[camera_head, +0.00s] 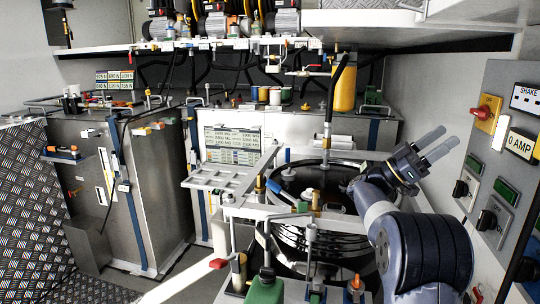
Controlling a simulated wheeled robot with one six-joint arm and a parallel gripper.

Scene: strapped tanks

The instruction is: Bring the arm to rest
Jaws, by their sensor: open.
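My gripper (437,146) is at the right of the head view, at the end of my grey-blue arm. Its two grey fingers are apart and point up and to the right. Nothing is between them. The arm is bent, with its large rounded joint low at the right and the wrist above it. The gripper is in front of the white wall, to the right of the round dark tank (320,225) and left of the control panel (505,150). It does not appear to touch either.
The control panel carries a yellow-backed red switch (486,113) and black knobs. A black hose (330,105) rises from the tank. Strapped metal tanks (155,195) stand at left. A shelf (110,48) with pumps spans the back. A green container (264,288) is at the front.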

